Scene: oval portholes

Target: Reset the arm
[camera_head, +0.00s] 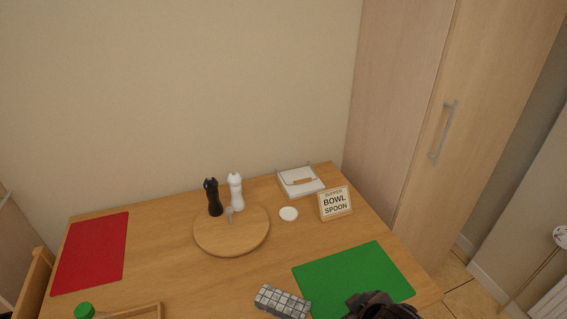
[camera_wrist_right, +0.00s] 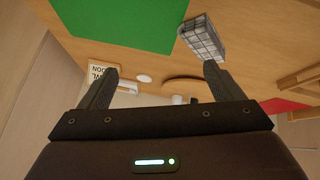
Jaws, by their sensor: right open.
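My right gripper (camera_wrist_right: 158,85) is open and empty in the right wrist view, its two dark fingers spread apart. In the head view, a dark part of my right arm shows at the bottom edge, over the near side of the green mat (camera_head: 350,272). The green mat also shows in the right wrist view (camera_wrist_right: 120,22). A grey checkered block (camera_head: 282,302) lies on the wooden table just left of the mat; it also shows in the right wrist view (camera_wrist_right: 203,38). My left gripper is not in view.
A round wooden board (camera_head: 232,238) holds a black mill (camera_head: 213,197) and a white mill (camera_head: 236,192). A red mat (camera_head: 92,252) lies left. A green-capped item (camera_head: 84,311) and wooden tray (camera_head: 135,312) are near front.

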